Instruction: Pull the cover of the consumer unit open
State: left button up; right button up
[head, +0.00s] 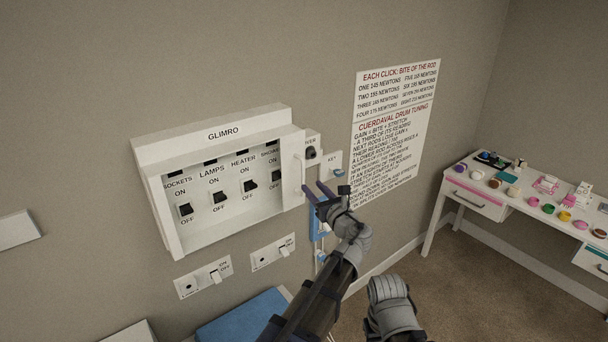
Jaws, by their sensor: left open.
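The consumer unit (211,135) is a white box marked GLIMRO on the wall, left of centre. Its front shows a row of black switches under labels such as SOCKETS, LAMPS and HEATER. A white panel (292,150) with an upright bar handle (299,173) stands at its right end; I cannot tell how far the cover is open. My left gripper (313,188) is open, its dark fingers pointing up and left, just right of and below the handle. No contact with the handle is clear.
Small wall plates marked COVER (311,152) and KEY (331,164) are right of the unit. Two switch plates (203,279) (272,252) sit below it. A printed notice (397,120) hangs further right. A cluttered white desk (480,200) stands at right; carpet is open before it.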

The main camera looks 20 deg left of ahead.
aim_at(303, 177)
pick_arm(q)
jog(key=x, duration=0.7)
jog(key=shift+w+a, duration=0.25)
jog(key=shift+w, duration=0.05)
jog(key=shift+c, duration=0.4)
grip_shut()
dwell(0.8)
